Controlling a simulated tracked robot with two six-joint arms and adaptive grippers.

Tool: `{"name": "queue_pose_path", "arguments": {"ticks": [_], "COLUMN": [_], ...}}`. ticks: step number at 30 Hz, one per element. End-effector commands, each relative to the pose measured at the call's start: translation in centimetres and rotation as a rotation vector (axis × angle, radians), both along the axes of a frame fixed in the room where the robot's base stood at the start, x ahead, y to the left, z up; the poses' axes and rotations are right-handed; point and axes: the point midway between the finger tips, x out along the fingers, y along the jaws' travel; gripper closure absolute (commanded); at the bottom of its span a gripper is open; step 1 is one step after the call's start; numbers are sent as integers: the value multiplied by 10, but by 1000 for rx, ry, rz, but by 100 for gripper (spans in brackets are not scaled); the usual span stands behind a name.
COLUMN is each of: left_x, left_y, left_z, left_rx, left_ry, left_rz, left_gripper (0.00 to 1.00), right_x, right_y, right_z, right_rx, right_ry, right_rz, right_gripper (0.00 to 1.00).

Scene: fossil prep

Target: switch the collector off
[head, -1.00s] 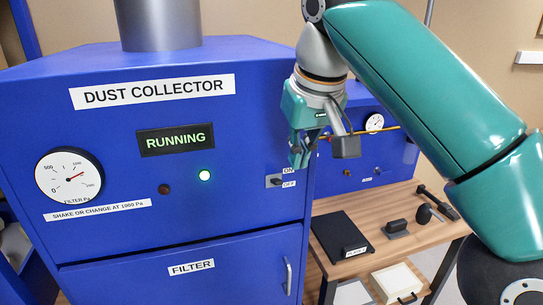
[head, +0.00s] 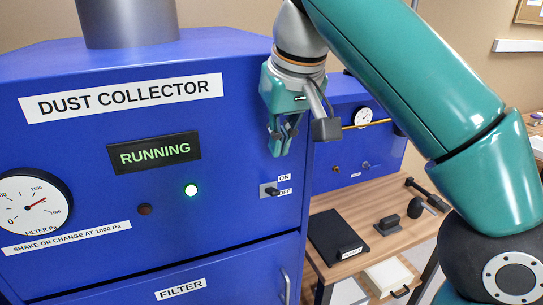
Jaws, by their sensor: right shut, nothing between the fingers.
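The blue dust collector (head: 80,145) fills the left of the head view. A dark lamp (head: 144,209) is unlit. The toggle switch (head: 271,191) sits on a small grey plate at the right of the panel, between the ON and OFF labels; its lever looks sideways on, so I cannot tell its position surely. My right gripper (head: 282,152) is shut and empty, pointing down just above the switch, apart from it. My left gripper is not in view.
A pressure gauge (head: 33,203) is at the panel's left. Below is a filter door with a handle (head: 286,287). To the right, a wooden table (head: 330,205) holds a black mat (head: 335,236) and several dark tools. A second blue unit (head: 345,155) with a gauge stands behind it.

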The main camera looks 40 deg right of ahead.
Motion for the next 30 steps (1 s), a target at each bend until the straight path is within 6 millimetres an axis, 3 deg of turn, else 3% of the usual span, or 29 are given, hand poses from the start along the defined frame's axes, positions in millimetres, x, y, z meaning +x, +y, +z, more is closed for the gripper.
{"name": "queue_pose_path", "arguments": {"ticks": [9,15,28,29,30], "left_x": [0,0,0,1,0], "left_y": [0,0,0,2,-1], "left_z": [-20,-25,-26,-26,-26], "left_rx": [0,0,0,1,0], "left_ry": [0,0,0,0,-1], "left_rz": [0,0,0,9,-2], "left_gripper": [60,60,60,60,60], "right_x": [16,26,29,30,30], "right_y": [-6,-8,-9,8,0], "right_z": [-52,-76,-85,-84,-85], "right_rx": [0,-1,1,0,0], "right_ry": [3,2,0,-1,-1], "right_rz": [-4,-3,-3,12,2], "right_gripper": [100,100,100,100,100]}}
